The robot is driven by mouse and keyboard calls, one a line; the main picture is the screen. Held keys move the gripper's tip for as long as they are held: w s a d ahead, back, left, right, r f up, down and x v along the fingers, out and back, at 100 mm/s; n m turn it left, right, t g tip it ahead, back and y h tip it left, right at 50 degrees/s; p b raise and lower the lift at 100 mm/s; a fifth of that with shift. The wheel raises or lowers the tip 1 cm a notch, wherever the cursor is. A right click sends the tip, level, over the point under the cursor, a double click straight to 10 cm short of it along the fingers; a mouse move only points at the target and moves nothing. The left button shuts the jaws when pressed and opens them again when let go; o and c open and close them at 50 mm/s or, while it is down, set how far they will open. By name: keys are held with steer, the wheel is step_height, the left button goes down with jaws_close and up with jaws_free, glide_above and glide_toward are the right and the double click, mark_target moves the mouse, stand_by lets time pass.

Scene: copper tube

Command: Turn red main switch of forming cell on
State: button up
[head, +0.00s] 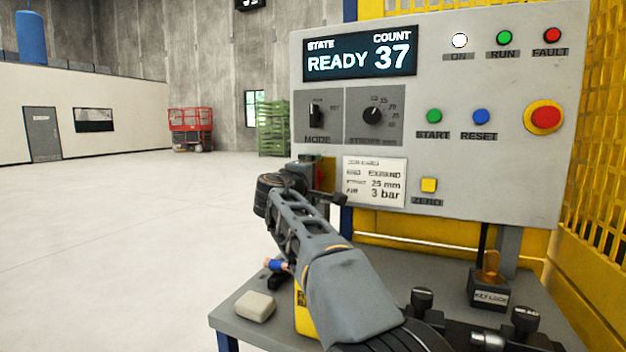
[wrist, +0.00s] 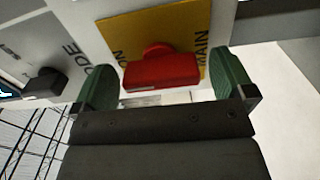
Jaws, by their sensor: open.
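The red main switch (wrist: 160,72) sits on a yellow plate (wrist: 180,28) lettered MAIN and ON in the wrist view. Its red handle lies across the picture, between the two green finger pads. My gripper (wrist: 166,80) is open, with one pad on each side of the handle and a gap at both ends. In the head view my gripper (head: 318,182) is at the panel's lower left corner and hides most of the switch. Only a bit of the red handle (head: 319,171) shows there.
The grey panel (head: 455,85) has a display (head: 360,53) reading READY 37 and a white ON lamp (head: 459,41). The MODE knob (head: 316,115) is just above my gripper. Below is a table (head: 240,300) with a key lock (head: 489,290) and a pale block (head: 255,306).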

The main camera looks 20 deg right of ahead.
steer(key=v, duration=1.3)
steer(key=shift+s, duration=0.15)
steer(key=shift+r, duration=0.1)
